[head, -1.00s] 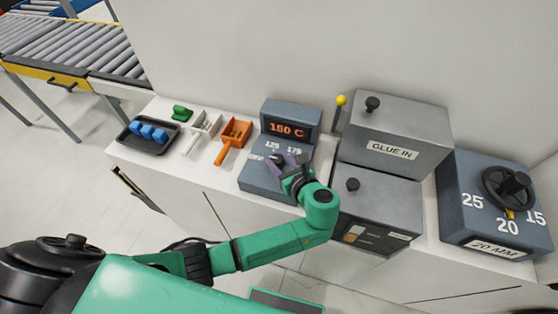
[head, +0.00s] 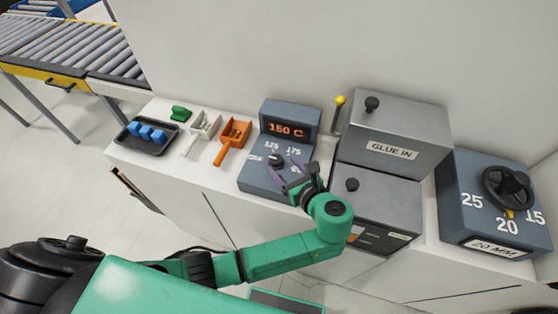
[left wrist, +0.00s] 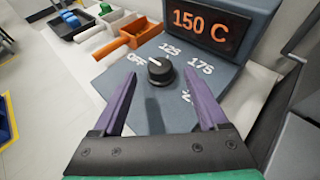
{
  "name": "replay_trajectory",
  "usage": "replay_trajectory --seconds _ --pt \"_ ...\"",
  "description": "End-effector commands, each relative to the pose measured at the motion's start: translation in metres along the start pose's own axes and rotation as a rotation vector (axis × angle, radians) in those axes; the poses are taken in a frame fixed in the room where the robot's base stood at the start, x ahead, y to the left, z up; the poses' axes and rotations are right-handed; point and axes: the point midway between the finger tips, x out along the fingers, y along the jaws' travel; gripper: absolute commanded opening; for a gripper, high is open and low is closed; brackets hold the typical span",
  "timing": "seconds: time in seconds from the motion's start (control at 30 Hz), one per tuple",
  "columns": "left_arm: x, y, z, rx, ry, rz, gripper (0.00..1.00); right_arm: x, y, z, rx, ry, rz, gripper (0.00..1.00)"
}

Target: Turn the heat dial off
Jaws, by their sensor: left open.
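The heat dial (head: 275,160) is a small black knob on the sloped face of a blue-grey control box (head: 262,181). In the left wrist view the dial (left wrist: 160,70) has a white mark pointing up and left, between the OFF label (left wrist: 135,60) and the 125 label (left wrist: 170,49), closer to OFF. The box's display (left wrist: 205,24) reads 150 C in orange. My left gripper (head: 290,168) is open and empty, with purple fingers. It is just to the right of the dial in the head view. The dial stands clear beyond the fingertips. My right gripper is not in view.
A grey glue unit (head: 395,140) with a yellow-tipped lever (head: 340,100) stands right of the box. Farther right is a 20 MM thickness dial box (head: 490,230). On the left lie an orange scoop (head: 232,140), a white scoop and a black tray (head: 140,146) with blue pieces.

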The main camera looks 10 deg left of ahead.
Motion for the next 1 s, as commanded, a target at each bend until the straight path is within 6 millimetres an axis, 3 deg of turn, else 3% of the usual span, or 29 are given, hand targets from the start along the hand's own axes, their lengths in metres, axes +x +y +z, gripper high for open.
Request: replay_trajectory --seconds 0.2,0.4,1.0 --pt "-0.067 -0.001 0.0 -0.003 0.004 -0.003 0.76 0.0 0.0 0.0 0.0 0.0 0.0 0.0" --pt "-0.1 0.0 0.0 -0.001 0.002 -0.001 0.76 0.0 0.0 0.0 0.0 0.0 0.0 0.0" --pt "-0.103 0.0 0.001 -0.001 0.0 0.0 0.76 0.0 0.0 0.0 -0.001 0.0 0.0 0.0"
